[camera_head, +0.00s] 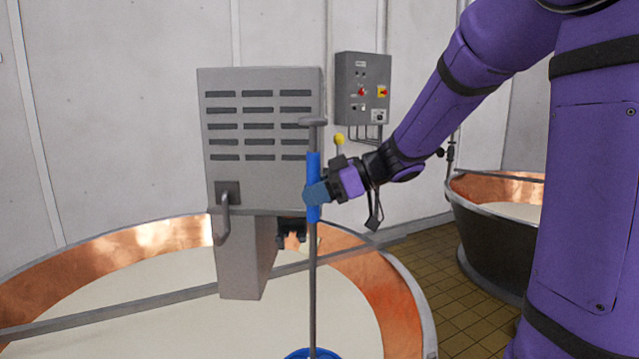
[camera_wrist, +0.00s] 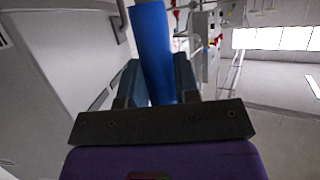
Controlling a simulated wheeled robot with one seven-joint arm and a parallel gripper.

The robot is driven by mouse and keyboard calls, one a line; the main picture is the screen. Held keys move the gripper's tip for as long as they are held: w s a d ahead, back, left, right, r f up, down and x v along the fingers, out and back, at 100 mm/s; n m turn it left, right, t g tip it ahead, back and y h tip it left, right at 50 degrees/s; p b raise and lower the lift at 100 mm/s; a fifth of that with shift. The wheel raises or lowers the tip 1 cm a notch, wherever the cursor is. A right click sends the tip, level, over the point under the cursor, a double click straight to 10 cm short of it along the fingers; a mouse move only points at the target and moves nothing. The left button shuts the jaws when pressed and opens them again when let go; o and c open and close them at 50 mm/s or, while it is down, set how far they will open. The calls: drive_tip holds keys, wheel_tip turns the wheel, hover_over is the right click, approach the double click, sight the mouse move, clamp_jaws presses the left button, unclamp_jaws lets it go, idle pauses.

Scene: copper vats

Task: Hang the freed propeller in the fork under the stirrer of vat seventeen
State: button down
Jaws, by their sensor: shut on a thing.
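The propeller has a long grey upright shaft (camera_head: 312,270) with a flat cap at its top and a blue sleeve (camera_head: 313,165). A blue piece (camera_head: 311,353) at its lower end is cut off by the picture's bottom edge. My gripper (camera_head: 315,193) is shut on the blue sleeve, which also shows between the fingers in the wrist view (camera_wrist: 152,45). The stirrer is a grey slotted housing (camera_head: 262,140) over the vat, left of and partly behind the shaft. A dark bracket (camera_head: 292,232) shows under its right side, perhaps the fork; the shaft partly covers this area.
The copper-lined vat (camera_head: 385,290) holds pale liquid, with a grey bar across it. A control box (camera_head: 363,88) is on the wall behind. A second vat (camera_head: 490,235) stands at right. Tiled floor (camera_head: 445,300) lies between the vats.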

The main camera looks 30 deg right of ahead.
drive_tip(key=shift+w+a+f, duration=1.3)
drive_tip(key=shift+w+f, duration=0.3)
drive_tip(key=shift+f, duration=3.9)
drive_tip(key=shift+w+a+f, duration=1.3)
drive_tip(key=shift+w+f, duration=0.3)
drive_tip(key=shift+f, duration=3.85)
drive_tip(key=w+d+f, duration=0.6)
drive_tip(key=w+f, duration=0.2)
drive_tip(key=w, duration=0.3)
drive_tip(key=shift+d, duration=0.25)
drive_tip(key=shift+w+f, duration=0.1)
drive_tip(key=shift+w, duration=0.05)
drive_tip(key=shift+s+a+r, duration=0.2)
drive_tip(key=shift+s+a, duration=0.05)
drive_tip(key=shift+s, duration=0.3)
